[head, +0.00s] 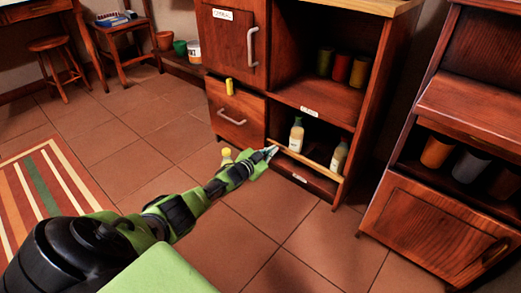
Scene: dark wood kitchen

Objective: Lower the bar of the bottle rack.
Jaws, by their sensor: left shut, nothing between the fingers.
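The bottle rack's bar (310,163) is a thin light-wood strip. It runs across the front of the cabinet's lower open compartment, in front of two bottles. One pale bottle with a green cap (296,137) stands behind its left part, and a second bottle (339,157) stands near its right end. My left gripper (273,152) is shut and empty, with its tip by the left end of the bar. I cannot tell whether it touches the bar. My right gripper is not in view.
A drawer (237,112) with a pale handle is left of the rack. Several cups stand on the shelf (300,97) above. Another wooden cabinet (430,210) is at right. The tiled floor (290,255) in front is clear, and a striped rug (45,190) lies at left.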

